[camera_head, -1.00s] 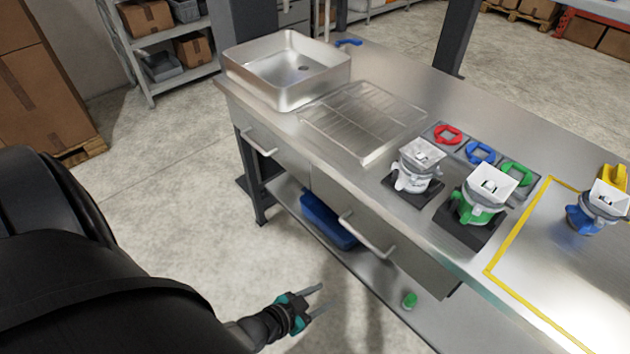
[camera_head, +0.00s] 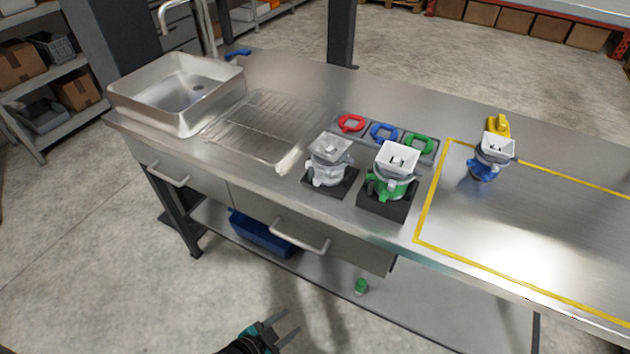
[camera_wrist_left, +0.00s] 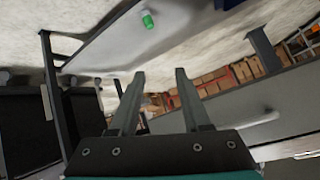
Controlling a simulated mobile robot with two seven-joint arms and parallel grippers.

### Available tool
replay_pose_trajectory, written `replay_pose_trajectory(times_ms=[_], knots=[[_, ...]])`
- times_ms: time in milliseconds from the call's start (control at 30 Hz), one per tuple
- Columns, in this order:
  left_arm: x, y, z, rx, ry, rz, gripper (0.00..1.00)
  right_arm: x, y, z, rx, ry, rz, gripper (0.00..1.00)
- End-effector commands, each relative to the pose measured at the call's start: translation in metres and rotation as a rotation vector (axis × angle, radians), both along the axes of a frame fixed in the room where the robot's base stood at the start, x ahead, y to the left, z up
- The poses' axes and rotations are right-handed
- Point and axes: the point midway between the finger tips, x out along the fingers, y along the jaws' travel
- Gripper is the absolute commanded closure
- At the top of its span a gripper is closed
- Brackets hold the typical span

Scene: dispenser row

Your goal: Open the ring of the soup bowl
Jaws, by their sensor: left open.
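Three dispensers with square hoppers and a grey ring around each stand on the steel bench: a white one (camera_head: 329,161), a green one (camera_head: 394,173) and a blue one (camera_head: 492,156). I cannot tell which is the soup bowl. The white and green ones sit on dark square bases. The blue one stands inside a yellow outline. Whether any ring is open is too small to tell. My left gripper (camera_head: 288,326) is open and empty, low in front of the bench and well apart from the dispensers. Its two fingers also show in the left wrist view (camera_wrist_left: 158,76). My right gripper is not in view.
Red (camera_head: 351,123), blue (camera_head: 383,132) and green (camera_head: 419,144) ring-shaped parts lie behind the dispensers. A yellow part (camera_head: 498,125) is behind the blue one. A sink (camera_head: 183,97) and wire rack (camera_head: 262,127) are left. Drawer handles (camera_head: 300,243) protrude. A small green item (camera_head: 361,287) lies on the lower shelf.

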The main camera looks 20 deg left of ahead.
Motion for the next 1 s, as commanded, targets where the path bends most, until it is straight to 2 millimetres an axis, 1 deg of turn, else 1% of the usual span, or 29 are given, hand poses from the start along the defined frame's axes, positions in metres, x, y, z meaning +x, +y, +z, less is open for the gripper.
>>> replay_pose_trajectory(times_ms=[33,100,200,333,467,567,667,733,767,800,867,900,1000], knots=[[-0.001,-0.015,0.003,0.082,-0.011,-0.114,0.53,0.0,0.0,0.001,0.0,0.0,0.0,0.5],[-0.004,-0.031,0.005,0.221,-0.029,-0.277,0.53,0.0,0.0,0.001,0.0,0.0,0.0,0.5],[-0.006,-0.046,0.009,0.43,-0.068,-0.488,0.53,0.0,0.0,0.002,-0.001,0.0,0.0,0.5],[-0.003,-0.056,0.02,0.725,-0.139,-0.724,0.53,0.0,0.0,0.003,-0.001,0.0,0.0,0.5],[0.01,-0.059,0.041,1.039,-0.222,-0.901,0.53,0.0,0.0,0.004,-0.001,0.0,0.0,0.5],[0.023,-0.059,0.066,1.295,-0.286,-0.992,0.53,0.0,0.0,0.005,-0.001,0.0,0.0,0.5],[0.037,-0.058,0.099,1.558,-0.343,-1.038,0.53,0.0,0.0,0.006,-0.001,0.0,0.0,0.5],[0.047,-0.058,0.127,1.743,-0.377,-1.039,0.53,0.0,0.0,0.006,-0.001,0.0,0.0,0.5],[0.051,-0.058,0.141,1.822,-0.388,-1.032,0.53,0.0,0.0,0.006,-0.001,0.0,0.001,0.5],[0.055,-0.059,0.159,1.925,-0.4,-1.016,0.53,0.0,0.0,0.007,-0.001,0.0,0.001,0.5],[0.059,-0.059,0.186,2.068,-0.412,-0.979,0.53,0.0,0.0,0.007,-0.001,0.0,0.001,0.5],[0.061,-0.059,0.203,2.154,-0.415,-0.948,0.53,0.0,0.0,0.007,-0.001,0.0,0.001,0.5],[0.062,-0.059,0.242,2.326,-0.41,-0.863,0.53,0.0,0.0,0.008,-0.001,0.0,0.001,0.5]])
